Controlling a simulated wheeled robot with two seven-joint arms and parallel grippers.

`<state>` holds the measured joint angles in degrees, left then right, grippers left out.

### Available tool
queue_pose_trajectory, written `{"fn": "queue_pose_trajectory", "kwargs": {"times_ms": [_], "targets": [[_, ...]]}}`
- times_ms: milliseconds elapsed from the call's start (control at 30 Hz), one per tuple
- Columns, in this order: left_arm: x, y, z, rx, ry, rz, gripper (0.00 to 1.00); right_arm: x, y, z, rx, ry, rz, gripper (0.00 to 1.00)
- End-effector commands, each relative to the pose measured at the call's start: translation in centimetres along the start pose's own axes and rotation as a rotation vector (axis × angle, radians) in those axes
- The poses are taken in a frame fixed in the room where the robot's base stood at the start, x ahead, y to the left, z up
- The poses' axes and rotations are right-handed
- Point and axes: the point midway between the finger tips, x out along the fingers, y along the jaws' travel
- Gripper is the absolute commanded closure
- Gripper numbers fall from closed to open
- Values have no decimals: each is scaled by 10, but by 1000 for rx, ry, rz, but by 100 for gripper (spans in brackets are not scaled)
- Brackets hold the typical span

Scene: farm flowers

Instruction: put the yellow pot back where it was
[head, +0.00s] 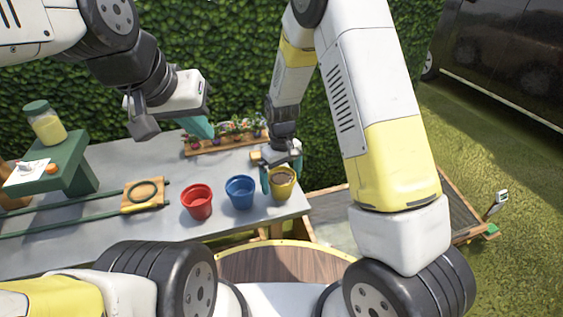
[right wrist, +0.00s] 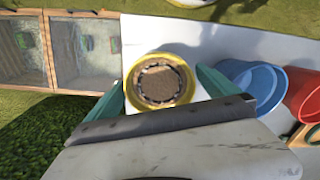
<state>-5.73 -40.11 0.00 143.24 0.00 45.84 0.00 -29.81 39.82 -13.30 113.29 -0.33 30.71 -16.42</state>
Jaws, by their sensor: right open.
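The yellow pot (head: 283,187) stands upright at the right end of the grey table, with brown soil-like filling inside. In the right wrist view the yellow pot (right wrist: 159,80) lies between the two green fingers. My right gripper (head: 281,176) is around the pot with its fingers apart, one on each side; I see a gap beside the fingers in the wrist view (right wrist: 160,92). My left gripper (head: 170,122) hangs above the table at the back left, away from the pots; its jaw opening is not clear.
A blue pot (head: 240,192) and a red pot (head: 197,201) stand in a row left of the yellow pot. A wooden tray of small flowers (head: 225,143) lies behind. A green stand (head: 75,165) with a jar (head: 45,122) is at left. The table's right edge is close to the yellow pot.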

Motion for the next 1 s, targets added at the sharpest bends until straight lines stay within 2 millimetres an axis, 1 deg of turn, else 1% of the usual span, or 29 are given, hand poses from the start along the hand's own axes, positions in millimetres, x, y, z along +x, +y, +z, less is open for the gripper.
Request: {"fn": "queue_pose_trajectory", "kwargs": {"times_ms": [167, 267, 600, 700, 867, 967, 1000], "targets": [[0, 0, 0, 0, 0, 0, 100, -5, 0, 0, 0, 1, 0, 1], [0, 0, 0, 0, 0, 0, 100, -17, 0, -1, 1, 5, 0, 1], [0, 0, 0, 0, 0, 0, 100, -88, 0, -1, 0, 5, 0, 1], [0, 0, 0, 0, 0, 0, 100, -105, 0, -1, -1, 4, 0, 1], [0, 0, 0, 0, 0, 0, 100, -120, 0, 0, 0, 2, 0, 1], [0, 0, 0, 0, 0, 0, 100, -133, 3, 5, 17, 18, -6, 1], [0, 0, 0, 0, 0, 0, 100, -141, 6, 10, 33, 32, -11, 1]]}}
